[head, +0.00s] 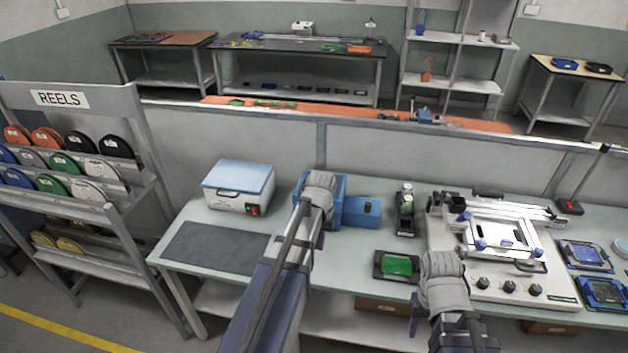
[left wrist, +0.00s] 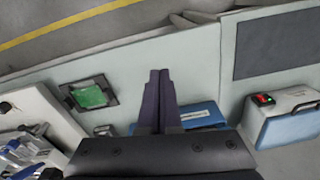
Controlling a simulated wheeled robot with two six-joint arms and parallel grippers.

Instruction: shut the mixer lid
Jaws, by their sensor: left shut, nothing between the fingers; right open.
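The mixer seems to be the white box (head: 238,203) with a red switch, at the back left of the bench. Its light-blue lid (head: 240,177) lies over the top; I cannot tell whether a small gap remains. The box also shows at the right of the left wrist view (left wrist: 262,112), with its blue lid (left wrist: 292,127). My left gripper (head: 318,190) is right of the mixer, apart from it; its fingers (left wrist: 158,78) are together and empty. My right gripper (head: 442,272) is over the front of the bench, far from the mixer; its fingertips are hidden.
A dark mat (head: 215,247) lies in front of the mixer. A blue bin (head: 361,213) stands behind my left gripper. A green-topped tray (head: 397,266) and a white printer fixture (head: 505,270) are to the right. A reel rack (head: 75,170) stands left of the bench.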

